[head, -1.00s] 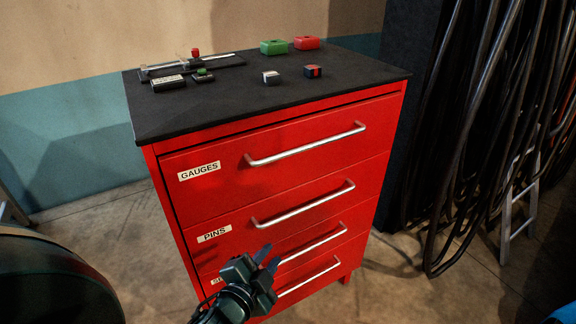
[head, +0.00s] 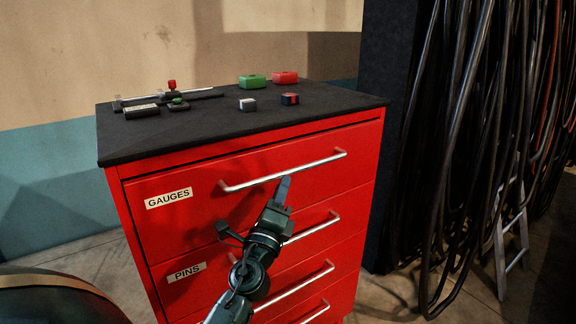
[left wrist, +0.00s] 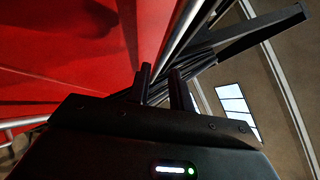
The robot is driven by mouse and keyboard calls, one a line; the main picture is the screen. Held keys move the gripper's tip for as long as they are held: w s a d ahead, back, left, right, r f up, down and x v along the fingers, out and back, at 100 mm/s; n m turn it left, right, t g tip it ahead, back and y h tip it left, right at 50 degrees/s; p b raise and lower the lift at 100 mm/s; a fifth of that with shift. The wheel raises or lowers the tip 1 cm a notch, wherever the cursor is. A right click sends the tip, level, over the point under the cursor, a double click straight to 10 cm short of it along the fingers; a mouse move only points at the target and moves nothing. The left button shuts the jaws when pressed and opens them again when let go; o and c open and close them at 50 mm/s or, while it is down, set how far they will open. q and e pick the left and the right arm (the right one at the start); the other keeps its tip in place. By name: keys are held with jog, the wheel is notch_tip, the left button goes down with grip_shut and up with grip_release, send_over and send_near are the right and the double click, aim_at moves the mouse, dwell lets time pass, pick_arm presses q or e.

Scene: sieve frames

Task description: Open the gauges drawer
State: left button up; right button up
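The gauges drawer (head: 190,215) is the top drawer of a red cabinet, with a white "GAUGES" label (head: 168,198) at its left. It is shut. Its silver bar handle (head: 300,172) runs across the front. My left gripper (head: 284,186) is just below and in front of this handle's middle; contact cannot be told. In the left wrist view, the two fingers (left wrist: 163,85) stand apart with a gap between them. A silver bar (left wrist: 182,28), probably that handle, runs down towards the gap. Whether it lies between the fingers is unclear. My right gripper is not in view.
The lower drawers, one labelled "PINS" (head: 186,272), have similar handles close to my left arm. Small blocks, a green box (head: 252,81), a red box (head: 285,77) and a rail tool stand on the black top (head: 200,135). Dark cables (head: 465,130) hang at right.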

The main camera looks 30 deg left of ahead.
aim_at(288, 173)
pick_arm(q)
jog(key=x, duration=0.5)
jog(key=shift+w+a+r+p, duration=0.1)
jog(key=shift+w+p, duration=0.1)
jog(key=shift+p, duration=0.2)
jog(key=shift+c, duration=0.4)
grip_shut()
